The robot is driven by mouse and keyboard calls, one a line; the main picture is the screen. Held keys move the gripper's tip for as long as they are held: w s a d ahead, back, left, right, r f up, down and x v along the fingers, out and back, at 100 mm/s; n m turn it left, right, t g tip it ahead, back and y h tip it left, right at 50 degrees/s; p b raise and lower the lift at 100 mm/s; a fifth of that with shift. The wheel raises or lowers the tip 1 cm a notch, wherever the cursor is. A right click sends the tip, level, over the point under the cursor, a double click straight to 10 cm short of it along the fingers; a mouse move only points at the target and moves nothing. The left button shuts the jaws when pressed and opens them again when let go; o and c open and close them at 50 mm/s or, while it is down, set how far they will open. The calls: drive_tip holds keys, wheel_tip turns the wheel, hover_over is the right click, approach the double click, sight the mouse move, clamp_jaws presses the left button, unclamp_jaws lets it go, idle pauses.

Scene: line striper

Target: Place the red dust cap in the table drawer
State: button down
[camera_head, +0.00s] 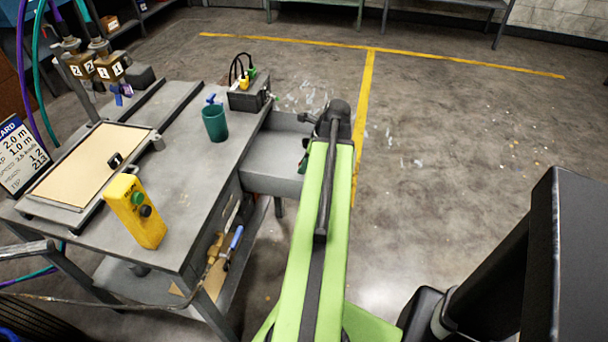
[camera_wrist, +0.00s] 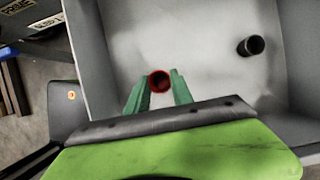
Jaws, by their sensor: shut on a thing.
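The red dust cap (camera_wrist: 159,81) shows in the wrist view as a small red ring with a dark hollow. It is between the green fingers of my gripper (camera_wrist: 158,88), which is shut on it. Below it in that view is the open grey table drawer (camera_wrist: 200,40), pulled out from the side of the workbench in the head view (camera_head: 268,165). The cap appears to be over the drawer; its height above the floor of it is hard to tell. In the head view my arm hides the cap and most of my gripper.
A small black cylinder (camera_wrist: 251,46) is inside the drawer, apart from my gripper. On the workbench (camera_head: 185,165) are a green cup (camera_head: 215,123), a yellow button box (camera_head: 136,212) and a dark box with cables (camera_head: 248,97). The floor to the right is clear.

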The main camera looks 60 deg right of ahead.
wheel_tip(320, 180, down, 4)
drive_tip(key=b, duration=0.2)
drive_tip(key=shift+r+b, duration=0.2)
drive_tip(key=shift+b, duration=0.15)
drive_tip(key=shift+r, duration=0.2)
drive_tip(key=shift+f, duration=0.15)
drive_tip(key=c, duration=1.1)
unclamp_jaws()
drive_tip(key=shift+r+p, duration=0.45)
drive_tip(key=shift+p, duration=0.05)
drive_tip(key=p+v, duration=1)
drive_tip(key=v, duration=0.1)
drive_tip(key=shift+r, duration=0.2)
